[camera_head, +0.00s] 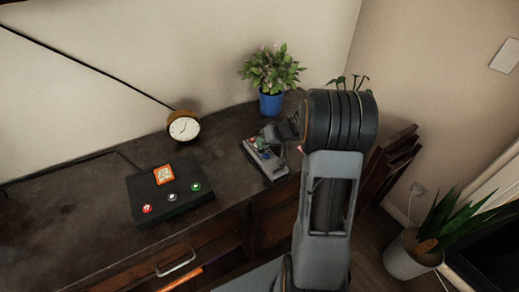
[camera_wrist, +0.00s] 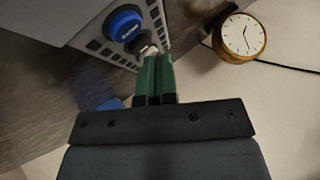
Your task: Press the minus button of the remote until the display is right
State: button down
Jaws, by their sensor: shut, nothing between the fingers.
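The remote (camera_head: 277,171), a light grey box with coloured buttons, lies on the dark wooden top, partly hidden by my gripper. In the wrist view the grey remote (camera_wrist: 70,18) shows a round blue button (camera_wrist: 124,24) with unreadable lettering, and rows of small dark squares. My gripper's green fingers (camera_wrist: 156,58) are shut together and empty, with tips close to a smaller dark button (camera_wrist: 145,46) beside the blue one. I cannot tell whether they touch. In the head view my gripper (camera_head: 270,138) is over the remote. The minus mark and a readable display are not visible.
A black box (camera_head: 148,193) with red, grey and green buttons and an orange panel stands to the left. A round clock (camera_head: 184,127) and a blue potted plant (camera_head: 271,103) stand behind. Bare top separates the box and remote.

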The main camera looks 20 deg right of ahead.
jog(key=shift+r, duration=0.4)
jog(key=shift+r, duration=0.1)
jog(key=shift+r+p, duration=1.2)
jog(key=shift+r, duration=1.25)
